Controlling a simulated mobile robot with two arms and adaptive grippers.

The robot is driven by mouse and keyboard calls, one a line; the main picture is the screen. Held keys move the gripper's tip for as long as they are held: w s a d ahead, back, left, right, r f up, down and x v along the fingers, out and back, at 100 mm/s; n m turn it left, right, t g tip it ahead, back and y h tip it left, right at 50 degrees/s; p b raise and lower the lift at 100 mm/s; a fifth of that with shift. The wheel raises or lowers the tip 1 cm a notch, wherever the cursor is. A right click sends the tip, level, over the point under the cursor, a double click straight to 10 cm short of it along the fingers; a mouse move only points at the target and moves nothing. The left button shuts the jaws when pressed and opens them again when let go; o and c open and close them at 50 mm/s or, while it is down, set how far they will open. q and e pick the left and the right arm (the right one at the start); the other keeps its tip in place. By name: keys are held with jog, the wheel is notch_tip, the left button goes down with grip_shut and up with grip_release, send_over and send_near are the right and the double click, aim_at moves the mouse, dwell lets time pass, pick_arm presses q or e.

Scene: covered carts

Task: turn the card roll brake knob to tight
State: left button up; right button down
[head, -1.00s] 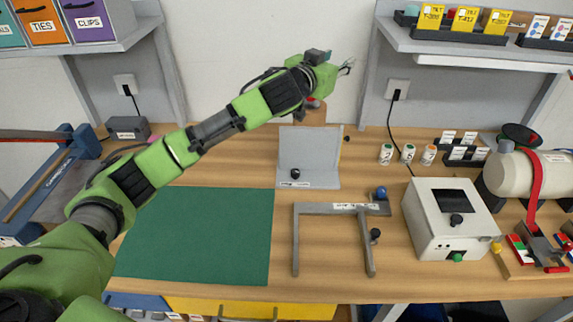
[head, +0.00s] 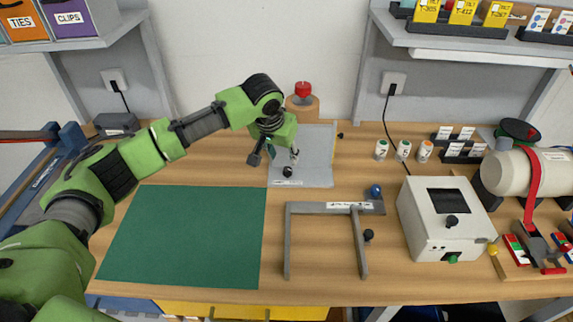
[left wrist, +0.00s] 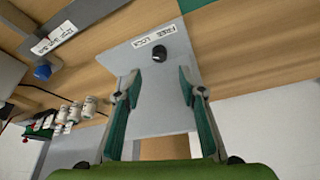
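A light grey panel (head: 318,165) stands at the back of the bench, with a small black knob (head: 287,172) near its front edge. In the left wrist view, the black knob (left wrist: 159,53) sits beside a label (left wrist: 154,37) that seems to read "FREE LOCK". Behind the panel is a brown roll-like body (head: 303,106) with a red knob (head: 302,89) on top. I cannot tell which knob is the card roll brake. My left gripper (head: 274,157) is open and empty over the panel; the black knob lies beyond its fingertips (left wrist: 158,76), between their lines, apparently untouched. My right gripper is out of view.
A grey bracket (head: 300,208) with blue and black knobs lies in front. A white box (head: 420,215) with a dark screen stands right of it. A cream cylinder (head: 515,174) with a red strap is farther right. The green mat (head: 185,235) is clear.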

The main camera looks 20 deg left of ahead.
aim_at(288, 169)
pick_arm(q)
jog(key=p+x, duration=0.1)
jog(key=x, duration=0.7)
grip_shut()
